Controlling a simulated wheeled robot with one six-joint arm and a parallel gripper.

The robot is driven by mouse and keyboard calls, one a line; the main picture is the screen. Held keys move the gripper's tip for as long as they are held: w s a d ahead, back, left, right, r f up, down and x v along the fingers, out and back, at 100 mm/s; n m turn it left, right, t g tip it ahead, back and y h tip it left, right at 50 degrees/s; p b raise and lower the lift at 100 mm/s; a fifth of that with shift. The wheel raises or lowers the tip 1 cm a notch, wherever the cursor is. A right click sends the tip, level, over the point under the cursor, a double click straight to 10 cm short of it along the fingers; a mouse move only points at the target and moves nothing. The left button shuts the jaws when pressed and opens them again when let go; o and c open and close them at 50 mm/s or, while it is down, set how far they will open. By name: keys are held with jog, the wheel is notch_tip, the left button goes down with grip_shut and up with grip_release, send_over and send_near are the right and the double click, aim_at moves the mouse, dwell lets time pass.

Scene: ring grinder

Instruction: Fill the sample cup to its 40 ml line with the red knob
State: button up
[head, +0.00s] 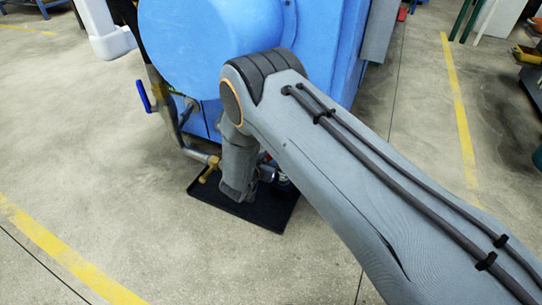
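The end of my arm hangs down in front of the blue machine, above a black tray (270,218) on the floor. My wrist and forearm cover most of the space there. My gripper's fingers are hidden behind them, so I cannot tell whether they are open or shut. I cannot make out the sample cup, its 40 ml line or the red knob. A small part of something shows just right of my wrist, too covered to name.
The blue machine (190,40) fills the top middle. On its left side are a pipe with a blue lever (143,96) and a brass-coloured fitting (210,168) near my wrist. Yellow lines (65,255) mark the concrete floor, which is clear at left and front.

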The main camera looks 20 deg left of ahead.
jog(key=shift+n+h, duration=0.5)
jog(key=shift+n, duration=0.2)
jog(key=o, duration=1)
jog(key=shift+o, duration=0.2)
